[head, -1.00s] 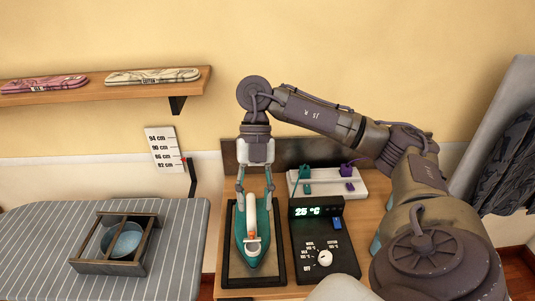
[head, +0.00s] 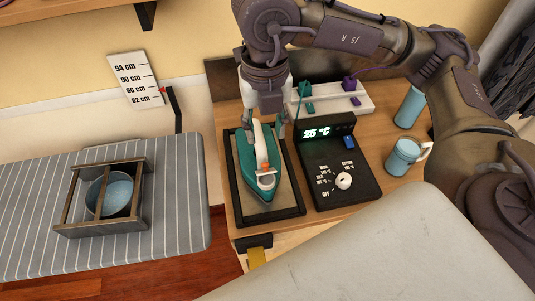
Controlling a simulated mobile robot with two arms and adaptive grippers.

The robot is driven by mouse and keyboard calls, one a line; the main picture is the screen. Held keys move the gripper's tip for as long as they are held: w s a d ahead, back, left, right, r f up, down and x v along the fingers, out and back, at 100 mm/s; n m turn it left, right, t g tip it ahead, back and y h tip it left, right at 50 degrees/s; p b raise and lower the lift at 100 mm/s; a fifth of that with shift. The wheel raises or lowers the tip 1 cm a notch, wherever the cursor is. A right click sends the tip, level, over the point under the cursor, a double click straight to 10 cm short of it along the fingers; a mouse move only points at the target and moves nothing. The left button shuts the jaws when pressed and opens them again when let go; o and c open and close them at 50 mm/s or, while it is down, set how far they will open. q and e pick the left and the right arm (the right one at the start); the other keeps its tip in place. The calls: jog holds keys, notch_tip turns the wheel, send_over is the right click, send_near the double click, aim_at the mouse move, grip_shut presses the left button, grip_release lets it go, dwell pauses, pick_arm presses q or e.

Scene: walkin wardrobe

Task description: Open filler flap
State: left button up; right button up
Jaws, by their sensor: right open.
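A teal iron (head: 257,188) with a white handle (head: 261,142) lies on a dark-framed rest pad (head: 297,209) on the wooden table, its pointed tip toward me. A small orange piece (head: 265,168) and a pale part (head: 266,181) sit on its top near the front end of the handle. I cannot tell whether the filler flap there is open or shut. My right gripper (head: 264,122) is open over the rear end of the iron, pointing down, its fingers on either side of the handle. They partly hide the iron's back. My left gripper is out of view.
A black control box (head: 363,178) showing 25 °C stands right of the iron, with a white socket strip (head: 331,101) behind it. A blue mug (head: 403,157) and a blue cup (head: 409,107) stand further right. A striped ironing board (head: 178,190) holding a wooden caddy (head: 101,227) is at left.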

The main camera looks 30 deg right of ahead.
aim_at(265, 163)
notch_tip(265, 163, down, 9)
jog(key=shift+w+f+p, duration=0.1)
jog(key=shift+p, duration=0.5)
jog(key=shift+f, duration=0.35)
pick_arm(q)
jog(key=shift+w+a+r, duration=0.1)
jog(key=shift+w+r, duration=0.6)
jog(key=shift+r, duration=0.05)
pick_arm(e)
grip_shut()
